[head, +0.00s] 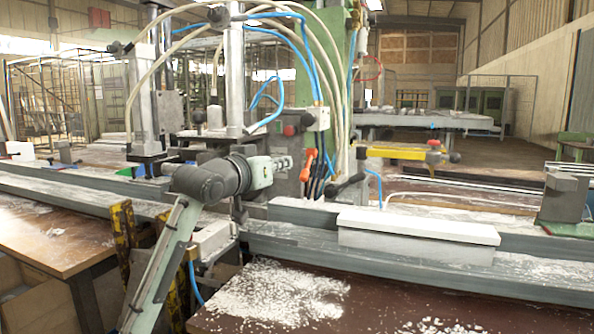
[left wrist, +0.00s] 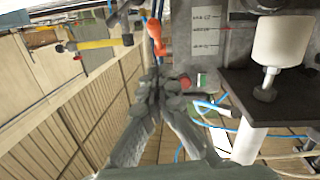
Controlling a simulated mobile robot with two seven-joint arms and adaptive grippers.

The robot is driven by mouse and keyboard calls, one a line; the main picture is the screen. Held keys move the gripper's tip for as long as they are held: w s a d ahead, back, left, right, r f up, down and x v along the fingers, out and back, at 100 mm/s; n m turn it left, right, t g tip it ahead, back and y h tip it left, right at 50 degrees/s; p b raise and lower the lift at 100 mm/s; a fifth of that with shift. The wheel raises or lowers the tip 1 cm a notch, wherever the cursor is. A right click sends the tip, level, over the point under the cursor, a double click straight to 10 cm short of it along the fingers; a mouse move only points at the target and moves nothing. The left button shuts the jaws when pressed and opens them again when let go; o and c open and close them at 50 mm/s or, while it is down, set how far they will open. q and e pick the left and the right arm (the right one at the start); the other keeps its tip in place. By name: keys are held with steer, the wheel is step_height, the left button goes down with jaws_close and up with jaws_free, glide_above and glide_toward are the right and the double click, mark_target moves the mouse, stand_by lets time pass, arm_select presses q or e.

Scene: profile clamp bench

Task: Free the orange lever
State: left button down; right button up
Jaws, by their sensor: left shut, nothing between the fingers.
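The orange lever (head: 308,164) stands on the clamp machine in the middle of the head view, beside several dark levers (head: 326,177). In the left wrist view the orange lever (left wrist: 157,36) shows its rounded end, beyond my fingertips. My left gripper (head: 288,163) is shut and empty, its fingers pointing right toward the lever in the head view. In the left wrist view the closed fingers (left wrist: 158,86) seem to stop short of the orange handle; whether anything touches the lever's lower part cannot be told. My right gripper is not in view.
A red button (head: 290,130) sits on the machine above the gripper; blue hoses hang close by. A white block (head: 418,224) lies on the rail at right. In the left wrist view a white cylinder (left wrist: 283,40) stands to the right.

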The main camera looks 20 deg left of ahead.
mark_target(304, 170)
arm_select(q)
steer(key=shift+w+d+f, duration=0.2)
steer(key=shift+w+f, duration=0.35)
steer(key=shift+w, duration=0.45)
steer(key=shift+w+d+f, duration=0.2)
steer(key=shift+w+f, duration=0.3)
steer(key=shift+w, duration=0.5)
steer(key=shift+w+d+f, duration=0.2)
steer(key=shift+w+f, duration=0.35)
steer(key=shift+w, duration=0.45)
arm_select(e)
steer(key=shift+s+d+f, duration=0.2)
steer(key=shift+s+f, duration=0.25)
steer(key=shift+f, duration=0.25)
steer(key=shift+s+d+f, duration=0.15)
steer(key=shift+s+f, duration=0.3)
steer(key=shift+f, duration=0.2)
